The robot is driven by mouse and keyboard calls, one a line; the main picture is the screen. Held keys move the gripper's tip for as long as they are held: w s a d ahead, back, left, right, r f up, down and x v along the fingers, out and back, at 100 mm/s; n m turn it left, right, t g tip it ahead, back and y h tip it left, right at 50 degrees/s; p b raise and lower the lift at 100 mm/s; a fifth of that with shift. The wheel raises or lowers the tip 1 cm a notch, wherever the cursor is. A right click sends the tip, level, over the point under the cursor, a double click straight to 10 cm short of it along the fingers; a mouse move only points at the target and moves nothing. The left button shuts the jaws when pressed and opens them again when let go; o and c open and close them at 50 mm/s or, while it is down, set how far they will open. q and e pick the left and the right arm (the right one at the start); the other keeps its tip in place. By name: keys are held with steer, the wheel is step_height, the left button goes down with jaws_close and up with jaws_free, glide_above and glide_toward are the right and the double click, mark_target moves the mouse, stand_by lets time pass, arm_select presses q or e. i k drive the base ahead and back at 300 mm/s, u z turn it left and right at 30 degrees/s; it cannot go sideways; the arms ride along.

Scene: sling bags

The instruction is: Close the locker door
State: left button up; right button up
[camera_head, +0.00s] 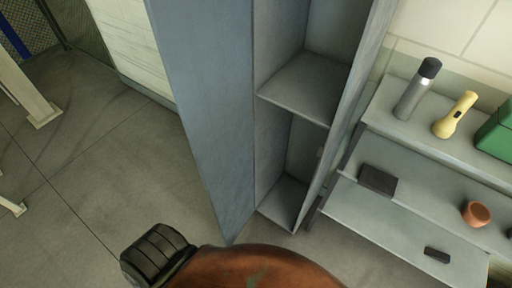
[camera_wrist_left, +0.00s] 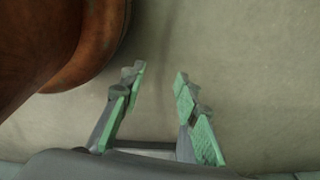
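The locker (camera_head: 290,200) is a tall, narrow blue-grey cabinet in the middle of the head view. Its front is open and shows an empty shelf (camera_head: 305,88) and an empty lower compartment. The locker door (camera_head: 203,110) is a tall flat panel on the locker's left side. It stands wide open and projects towards me. My left gripper (camera_wrist_left: 160,75) shows in the left wrist view. Its two green-padded fingers are apart, with only bare floor seen between them. The door is not visible in that view. My right gripper is not in view.
Right of the locker, a tiered shelf (camera_head: 405,215) holds a grey bottle (camera_head: 413,92), a yellow flashlight (camera_head: 456,114), a green box (camera_head: 497,134), a dark box (camera_head: 378,181) and an orange pot (camera_head: 475,214). Floor (camera_head: 110,160) left of the door is clear. A brown rounded shape fills the bottom.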

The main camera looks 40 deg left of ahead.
mark_target(204, 47)
steer(key=z, duration=2.45)
steer(key=k, duration=2.2)
steer(key=u, duration=2)
steer(key=i, duration=0.45)
steer(key=u, duration=0.05)
